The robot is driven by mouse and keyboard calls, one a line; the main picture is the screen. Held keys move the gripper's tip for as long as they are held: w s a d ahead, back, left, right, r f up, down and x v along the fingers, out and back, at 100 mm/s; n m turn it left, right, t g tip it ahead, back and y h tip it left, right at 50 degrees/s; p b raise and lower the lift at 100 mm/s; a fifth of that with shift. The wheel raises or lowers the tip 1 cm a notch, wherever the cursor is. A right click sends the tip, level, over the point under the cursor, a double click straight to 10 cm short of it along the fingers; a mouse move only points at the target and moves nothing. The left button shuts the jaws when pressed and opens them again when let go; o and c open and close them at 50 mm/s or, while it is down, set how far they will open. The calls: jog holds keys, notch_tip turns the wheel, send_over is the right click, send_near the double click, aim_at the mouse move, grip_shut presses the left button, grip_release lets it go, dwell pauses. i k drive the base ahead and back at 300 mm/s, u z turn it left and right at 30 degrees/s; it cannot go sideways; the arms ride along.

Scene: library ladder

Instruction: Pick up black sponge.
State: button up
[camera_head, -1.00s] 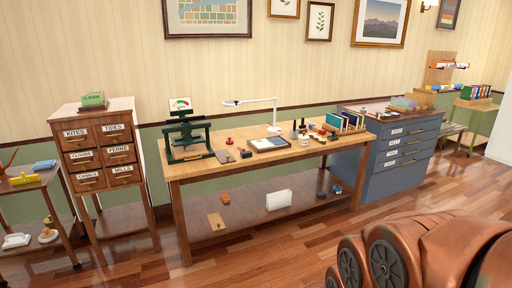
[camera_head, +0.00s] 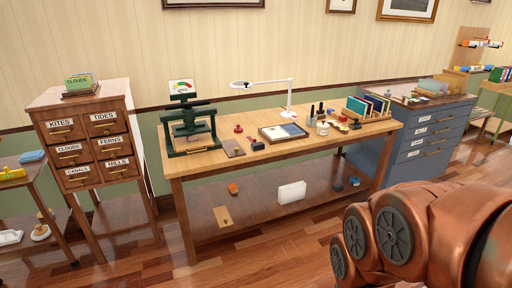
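I cannot single out the black sponge for sure. Several small dark things could be it. A small black block (camera_head: 257,146) lies on the wooden workbench (camera_head: 205,161), left of a framed tray. Another dark block (camera_head: 338,187) lies on the bench's lower shelf (camera_head: 258,203), toward the right. A dark piece (camera_head: 355,126) sits on the benchtop near the upright books. My copper-coloured arm fills the lower right of the view. My gripper's fingers do not show.
A green press (camera_head: 190,129), a white lamp (camera_head: 288,100) and upright books (camera_head: 369,106) stand on the bench. A white block (camera_head: 291,192) is on the lower shelf. A labelled drawer cabinet (camera_head: 96,141) stands left, a blue-grey cabinet (camera_head: 424,137) right. Floor in front is clear.

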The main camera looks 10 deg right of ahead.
aim_at(259, 146)
jog(key=z, duration=0.8)
jog(key=i, duration=2.85)
jog(key=u, duration=3.15)
